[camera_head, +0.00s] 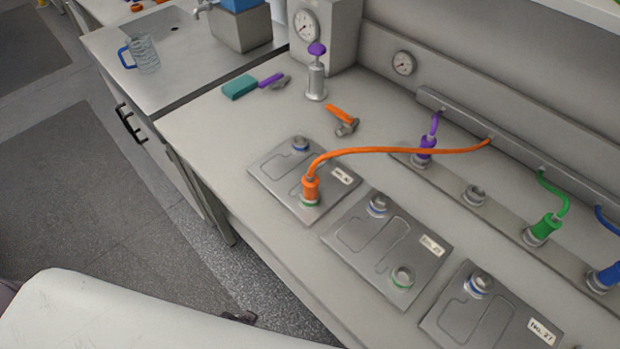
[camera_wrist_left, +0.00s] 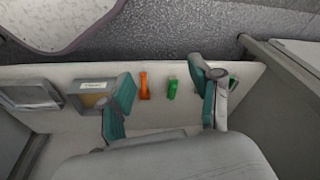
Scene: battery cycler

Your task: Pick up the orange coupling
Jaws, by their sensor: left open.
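The orange coupling (camera_head: 310,188) stands upright on a green-ringed port of the leftmost grey plate (camera_head: 277,195) in the head view. An orange hose (camera_head: 400,151) arches from its top to the rail at the back. My left gripper (camera_wrist_left: 163,98) shows only in the wrist view, with its two teal-padded fingers wide apart and nothing between them. Beyond the fingers are a small orange item (camera_wrist_left: 145,85) and a small green item (camera_wrist_left: 172,89) on a pale surface; I cannot tell exactly what they are. My right gripper is not in view.
Two more grey plates (camera_head: 352,262) lie to the right. Purple (camera_head: 425,148), green (camera_head: 543,230) and blue (camera_head: 606,276) couplings stand along the back strip. An orange-handled tool (camera_head: 340,115) and a purple-topped metal cylinder (camera_head: 317,80) are behind the first plate.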

